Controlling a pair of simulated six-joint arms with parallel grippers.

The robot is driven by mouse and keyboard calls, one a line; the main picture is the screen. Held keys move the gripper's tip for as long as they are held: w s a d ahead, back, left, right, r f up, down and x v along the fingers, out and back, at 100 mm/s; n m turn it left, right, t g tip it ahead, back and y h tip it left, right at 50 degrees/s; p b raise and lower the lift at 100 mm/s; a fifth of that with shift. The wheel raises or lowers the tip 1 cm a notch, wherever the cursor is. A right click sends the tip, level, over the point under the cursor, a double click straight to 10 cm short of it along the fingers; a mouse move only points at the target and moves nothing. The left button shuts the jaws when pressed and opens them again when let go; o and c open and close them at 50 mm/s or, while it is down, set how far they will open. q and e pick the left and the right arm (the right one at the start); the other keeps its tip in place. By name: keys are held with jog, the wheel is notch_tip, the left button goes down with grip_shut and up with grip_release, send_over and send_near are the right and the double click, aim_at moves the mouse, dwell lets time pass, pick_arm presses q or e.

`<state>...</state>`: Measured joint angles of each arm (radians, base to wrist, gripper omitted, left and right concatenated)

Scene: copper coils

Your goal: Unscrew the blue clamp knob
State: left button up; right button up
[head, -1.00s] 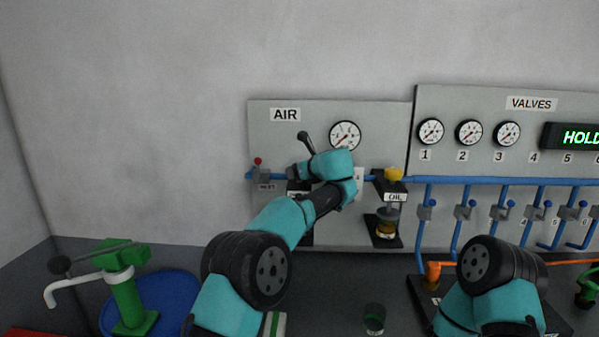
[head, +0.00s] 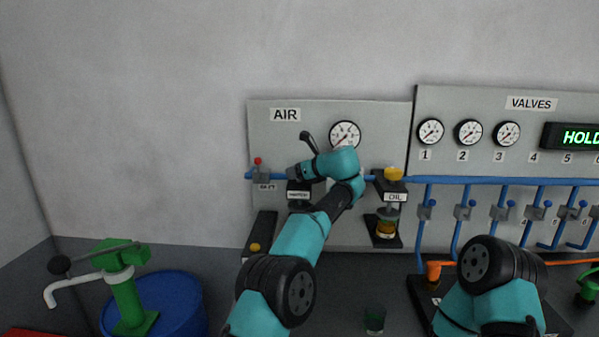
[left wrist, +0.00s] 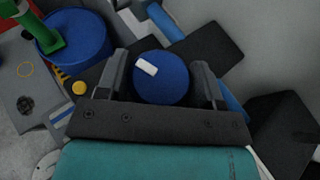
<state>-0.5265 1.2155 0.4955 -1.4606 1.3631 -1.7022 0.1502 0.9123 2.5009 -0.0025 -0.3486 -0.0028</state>
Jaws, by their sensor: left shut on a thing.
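The round blue clamp knob (left wrist: 160,88) with a white mark on its face sits between the two fingers of my left gripper (left wrist: 161,84) in the left wrist view. The gripper is shut on it, with one finger on each side. In the head view my left gripper (head: 297,173) is at the AIR panel (head: 262,130), just above a small labelled black unit (head: 300,190) on the blue pipe. The knob is hidden there by the gripper and wrist. My right arm shows at the lower right of the head view, but its gripper is out of sight.
A round gauge (head: 345,135) is above my left wrist. The oil unit (head: 388,215) with a yellow cap stands to its right, and a red-tipped valve (head: 258,166) to its left. A green pump (head: 122,290) on a blue drum (head: 175,300) stands lower left.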

dwell(0.4)
pick_arm(q)
jog(key=o, duration=0.9)
jog(key=v, duration=1.7)
jog(key=shift+s+d+r, duration=0.1)
jog(key=shift+d+r, duration=0.05)
